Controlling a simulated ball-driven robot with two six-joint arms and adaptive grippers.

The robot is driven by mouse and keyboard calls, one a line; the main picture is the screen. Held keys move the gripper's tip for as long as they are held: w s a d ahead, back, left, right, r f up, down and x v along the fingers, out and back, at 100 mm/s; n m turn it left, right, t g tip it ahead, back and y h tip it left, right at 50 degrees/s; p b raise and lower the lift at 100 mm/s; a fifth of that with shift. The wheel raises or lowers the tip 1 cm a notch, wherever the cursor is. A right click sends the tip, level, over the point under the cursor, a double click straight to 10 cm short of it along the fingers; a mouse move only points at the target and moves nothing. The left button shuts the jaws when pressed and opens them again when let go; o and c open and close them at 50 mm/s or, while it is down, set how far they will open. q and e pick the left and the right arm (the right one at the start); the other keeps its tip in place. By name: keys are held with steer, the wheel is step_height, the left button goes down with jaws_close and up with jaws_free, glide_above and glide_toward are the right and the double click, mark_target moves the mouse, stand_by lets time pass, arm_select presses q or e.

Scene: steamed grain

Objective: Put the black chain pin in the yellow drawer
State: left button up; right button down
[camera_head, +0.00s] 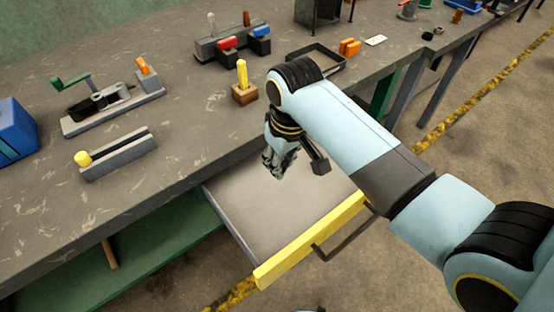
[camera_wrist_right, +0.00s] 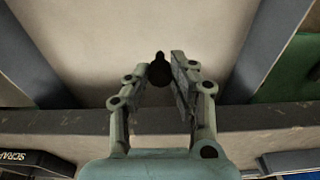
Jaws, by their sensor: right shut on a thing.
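The yellow drawer (camera_head: 312,238) stands pulled out from under the workbench, with a yellow front, a dark handle and a bare pale floor. My right gripper (camera_head: 277,172) hangs above the open drawer, near the bench side. In the right wrist view, my right gripper (camera_wrist_right: 160,75) is shut on the small black chain pin (camera_wrist_right: 159,70), which shows dark between the fingertips. The drawer's pale floor (camera_wrist_right: 90,40) lies beyond the pin. The pin cannot be made out in the head view. My left gripper is not in view.
The workbench (camera_head: 190,140) edge runs beside the drawer. On it stand a wooden block (camera_head: 245,95) with a yellow peg, a black tray (camera_head: 316,58), a grey fixture (camera_head: 118,155) with a yellow knob, and a blue box (camera_head: 14,130). Green shelving (camera_head: 165,250) lies below.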

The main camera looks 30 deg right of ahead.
steer(key=w+f, duration=0.2)
steer(key=w, duration=0.1)
steer(key=w+f, duration=0.1)
steer(key=shift+w+d+b, duration=0.2)
steer(key=shift+d+b, duration=0.15)
step_height(320, 180, down, 3)
steer(key=shift+f, duration=0.35)
steer(key=shift+s+f+b, duration=0.1)
steer(key=shift+f+b, duration=0.15)
steer(key=shift+b, duration=0.15)
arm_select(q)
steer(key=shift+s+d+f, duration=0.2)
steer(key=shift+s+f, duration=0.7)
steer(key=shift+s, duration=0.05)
arm_select(e)
steer(key=c, duration=1.1)
jaws_free()
steer(key=shift+s+f, duration=0.1)
steer(key=shift+s, duration=0.05)
